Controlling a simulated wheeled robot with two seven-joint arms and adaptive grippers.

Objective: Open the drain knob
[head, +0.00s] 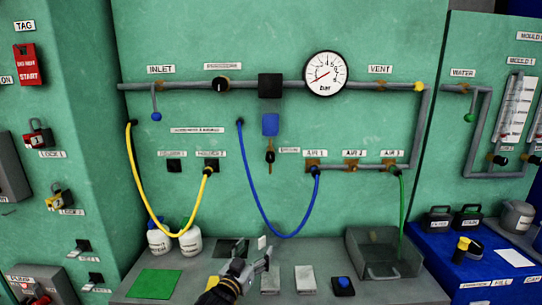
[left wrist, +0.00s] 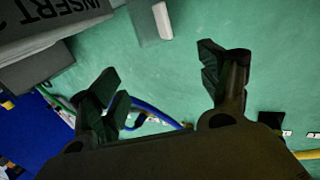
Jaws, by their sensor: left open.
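A small dark and brass knob (head: 270,157) hangs below the blue bowl (head: 270,124) on the grey pipe. A small label (head: 289,150) beside it is too blurred to read surely; this looks like the drain knob. My left gripper (head: 254,264) is low in the head view, over the grey bench, well below the knob and apart from it. In the left wrist view its two fingers (left wrist: 160,85) are spread with nothing between them. The knob cannot be made out in that view. My right gripper is not in view.
A blue hose (head: 257,195) loops left of and below the knob, and a yellow hose (head: 143,190) hangs farther left. The pressure gauge (head: 325,74) is above right. The grey bench (head: 385,292) holds a clear bin (head: 383,255), white bottles (head: 190,243) and a blue button (head: 343,283).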

